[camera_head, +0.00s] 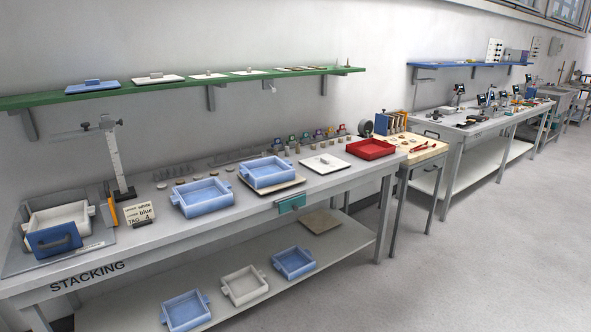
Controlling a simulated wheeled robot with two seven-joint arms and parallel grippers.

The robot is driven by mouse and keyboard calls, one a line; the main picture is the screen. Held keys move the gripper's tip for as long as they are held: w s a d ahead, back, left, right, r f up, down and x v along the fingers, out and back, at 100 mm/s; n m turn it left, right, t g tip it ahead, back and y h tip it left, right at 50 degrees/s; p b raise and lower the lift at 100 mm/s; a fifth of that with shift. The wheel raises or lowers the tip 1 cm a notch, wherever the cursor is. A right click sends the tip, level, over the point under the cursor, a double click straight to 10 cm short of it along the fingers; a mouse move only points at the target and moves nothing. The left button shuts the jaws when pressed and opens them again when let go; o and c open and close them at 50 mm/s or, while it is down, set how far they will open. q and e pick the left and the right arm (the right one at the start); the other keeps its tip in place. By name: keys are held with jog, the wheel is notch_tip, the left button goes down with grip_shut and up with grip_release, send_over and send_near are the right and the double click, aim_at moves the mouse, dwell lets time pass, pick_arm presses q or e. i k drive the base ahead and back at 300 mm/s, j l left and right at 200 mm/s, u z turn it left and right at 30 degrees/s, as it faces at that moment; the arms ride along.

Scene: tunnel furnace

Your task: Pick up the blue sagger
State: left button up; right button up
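A blue sagger (208,209), an open square tray with side lugs, stands on the middle of the bench marked STACKING. A second blue sagger (272,181) sits right of it on a tan board. Two more blue saggers, one at the front (188,322) and one further right (297,272), stand on the lower shelf. Which one the task means, I cannot tell. A white sagger (70,213) stands at the bench's left end, behind a blue panel with a dark handle (54,240). Neither of my grippers shows in this view.
A white sagger (247,296) stands between the lower blue ones. A small sign (139,213), a height gauge (119,170), a white plate (324,163) and a red tray (371,152) are on the bench. A green shelf (200,85) hangs above. The floor at right is clear.

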aim_at(261, 172)
jog(key=i+j+z, duration=0.3)
jog(key=i+z, duration=0.15)
jog(key=i+j+z, duration=0.4)
jog(key=i+j, duration=0.55)
jog(key=i+j+z, duration=0.1)
jog(key=i+j, duration=0.4)
jog(key=j, duration=0.15)
